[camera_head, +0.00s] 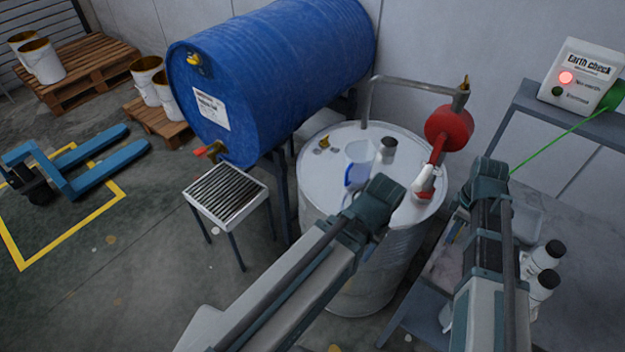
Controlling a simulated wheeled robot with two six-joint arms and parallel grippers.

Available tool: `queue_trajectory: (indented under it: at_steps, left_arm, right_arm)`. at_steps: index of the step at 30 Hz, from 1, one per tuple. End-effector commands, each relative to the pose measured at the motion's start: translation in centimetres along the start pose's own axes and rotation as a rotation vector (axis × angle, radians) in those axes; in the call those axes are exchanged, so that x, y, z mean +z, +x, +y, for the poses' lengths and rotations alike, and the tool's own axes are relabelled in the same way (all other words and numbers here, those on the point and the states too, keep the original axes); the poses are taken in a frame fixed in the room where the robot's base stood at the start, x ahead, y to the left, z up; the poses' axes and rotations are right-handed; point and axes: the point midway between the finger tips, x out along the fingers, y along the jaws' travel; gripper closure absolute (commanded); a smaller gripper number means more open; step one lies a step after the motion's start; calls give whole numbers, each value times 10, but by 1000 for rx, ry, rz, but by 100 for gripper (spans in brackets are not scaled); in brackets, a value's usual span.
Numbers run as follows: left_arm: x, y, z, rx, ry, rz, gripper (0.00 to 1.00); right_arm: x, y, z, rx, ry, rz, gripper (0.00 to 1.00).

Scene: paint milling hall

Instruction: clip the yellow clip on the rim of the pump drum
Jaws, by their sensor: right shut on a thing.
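The pump drum (315,175) is a pale grey drum with a red hand pump (447,128) and a bent grey pipe on its top. My right gripper (487,182) is just right of the drum's rim, mostly hidden behind its own wrist. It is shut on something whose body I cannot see. A taut green cable (560,143) runs from the earth check box to it, so this is probably the yellow clip. My left arm reaches over the near side of the drum; its gripper (378,192) is turned away and its fingers are hidden.
The earth check box (585,80) shows a lit red lamp. White bottles (541,260) stand at right. A large blue drum (275,70) lies behind, with a grated stand (228,193) below its tap.

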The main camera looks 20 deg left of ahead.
Motion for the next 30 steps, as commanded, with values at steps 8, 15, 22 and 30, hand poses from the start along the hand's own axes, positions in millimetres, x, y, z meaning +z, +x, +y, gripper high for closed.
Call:
queue_trajectory:
  at_steps: [8, 15, 22, 30]
  left_arm:
    - [0, 0, 0, 0, 0, 0, 50]
    - [-2, 27, 3, 0, 0, 0, 50]
    - [-3, 45, 4, 0, -1, 0, 50]
    - [-2, 42, 4, 0, -1, 0, 50]
  right_arm:
    - [0, 0, 0, 0, 0, 0, 100]
    - [0, 27, 0, 0, 0, 0, 100]
    - [0, 46, 0, 0, 0, 0, 100]
    - [0, 43, 0, 0, 0, 0, 100]
